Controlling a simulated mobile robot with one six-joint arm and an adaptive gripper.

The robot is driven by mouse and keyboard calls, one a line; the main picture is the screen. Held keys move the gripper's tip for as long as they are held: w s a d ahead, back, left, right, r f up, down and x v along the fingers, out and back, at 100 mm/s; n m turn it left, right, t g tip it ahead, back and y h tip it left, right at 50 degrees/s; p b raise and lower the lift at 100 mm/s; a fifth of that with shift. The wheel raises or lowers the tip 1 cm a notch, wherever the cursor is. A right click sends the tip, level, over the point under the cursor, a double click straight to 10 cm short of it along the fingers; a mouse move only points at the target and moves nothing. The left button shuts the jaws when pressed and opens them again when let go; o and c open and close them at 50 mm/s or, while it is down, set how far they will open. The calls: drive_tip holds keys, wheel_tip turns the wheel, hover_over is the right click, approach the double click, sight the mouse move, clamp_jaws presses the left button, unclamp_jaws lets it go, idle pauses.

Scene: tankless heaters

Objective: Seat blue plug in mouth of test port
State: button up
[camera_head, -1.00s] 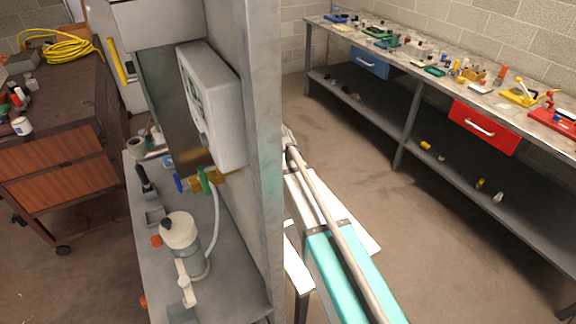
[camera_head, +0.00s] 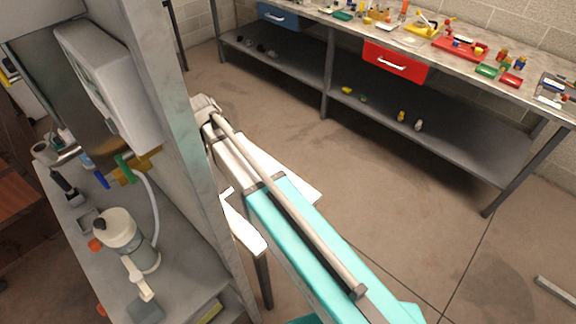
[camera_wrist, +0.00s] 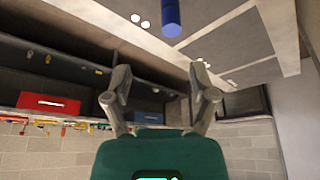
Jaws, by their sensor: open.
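In the wrist view, my gripper (camera_wrist: 158,78) has its two fingers spread apart with nothing between them. A blue cylinder (camera_wrist: 171,17), which may be the blue plug, shows at the top edge of that view, beyond the fingertips and apart from them. Its upper end is cut off by the frame. I cannot make out the mouth of the test port.
A grey post (camera_head: 180,130) and a white wall unit (camera_head: 108,85) stand close to my arm. A cream canister (camera_head: 125,235) with a hose is on the grey counter (camera_head: 185,265). A long bench with a red drawer (camera_head: 395,62) stands behind.

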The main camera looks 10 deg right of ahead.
drive_tip(key=s+d+n+g, duration=0.1)
drive_tip(key=s+d+g, duration=0.1)
drive_tip(key=s+d, duration=0.8)
drive_tip(key=s+d+f+n+g+y, duration=0.1)
drive_tip(key=s+d+g, duration=0.1)
drive_tip(key=s+d, duration=0.8)
drive_tip(key=d, duration=0.4)
drive_tip(key=shift+s+d+f, duration=0.15)
drive_tip(key=shift+d, duration=0.2)
